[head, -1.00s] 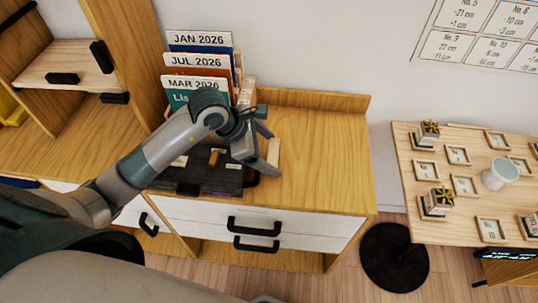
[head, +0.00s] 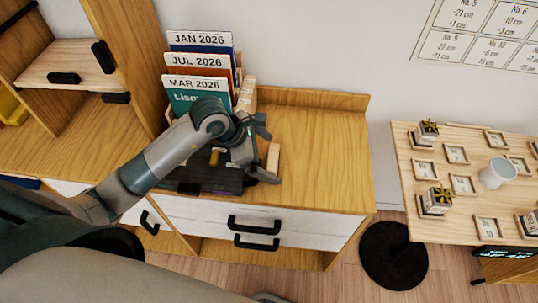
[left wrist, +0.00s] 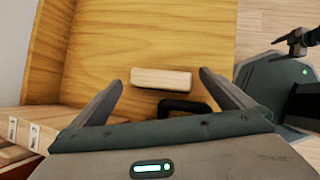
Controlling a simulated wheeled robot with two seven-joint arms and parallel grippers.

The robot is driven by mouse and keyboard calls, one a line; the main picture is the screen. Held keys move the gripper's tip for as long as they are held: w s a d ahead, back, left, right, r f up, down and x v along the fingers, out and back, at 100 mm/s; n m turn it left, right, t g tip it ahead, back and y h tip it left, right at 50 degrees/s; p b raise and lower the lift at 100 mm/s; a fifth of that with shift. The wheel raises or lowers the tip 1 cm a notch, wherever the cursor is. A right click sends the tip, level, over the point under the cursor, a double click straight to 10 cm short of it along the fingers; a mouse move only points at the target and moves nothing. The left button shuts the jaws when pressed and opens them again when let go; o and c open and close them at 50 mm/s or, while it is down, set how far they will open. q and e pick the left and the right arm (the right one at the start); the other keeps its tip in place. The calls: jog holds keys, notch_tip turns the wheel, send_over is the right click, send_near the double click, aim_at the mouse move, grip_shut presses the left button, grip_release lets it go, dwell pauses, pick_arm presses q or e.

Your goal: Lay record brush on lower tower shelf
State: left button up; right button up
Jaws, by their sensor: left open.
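The record brush appears to be the small pale wooden block (head: 273,158) lying on the sideboard top (head: 320,150); it also shows in the left wrist view (left wrist: 161,78). My left gripper (head: 268,156) is open and empty just beside the block. In the left wrist view its fingers (left wrist: 160,83) point at the block from either side, without visible contact. The wooden shelf tower stands at the left of the head view, with a shelf board (head: 65,62) and a lower level (head: 80,115). A dark claw-like part, perhaps my right gripper (left wrist: 294,42), shows at the wrist view's right edge.
A dark box-like device (head: 215,178) lies left of the block, partly behind my arm. A rack of calendar-labelled record sleeves (head: 200,65) stands behind. Black blocks (head: 62,78) sit at the tower shelf edges. The sideboard's right half is clear.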

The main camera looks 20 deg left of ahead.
pick_arm(q)
jog(key=b+v, duration=0.2)
jog(key=v, duration=0.9)
jog(key=shift+a+r, duration=0.15)
jog(key=shift+r, duration=0.1)
pick_arm(e)
jog(key=w+a+r+t, duration=0.1)
jog(key=w+a, duration=0.1)
jog(key=w, duration=0.4)
jog(key=shift+w+a+t+y, duration=0.2)
jog(key=shift+a+t+y, duration=0.2)
pick_arm(q)
jog(key=shift+s, duration=0.1)
pick_arm(e)
jog(key=shift+w, duration=0.25)
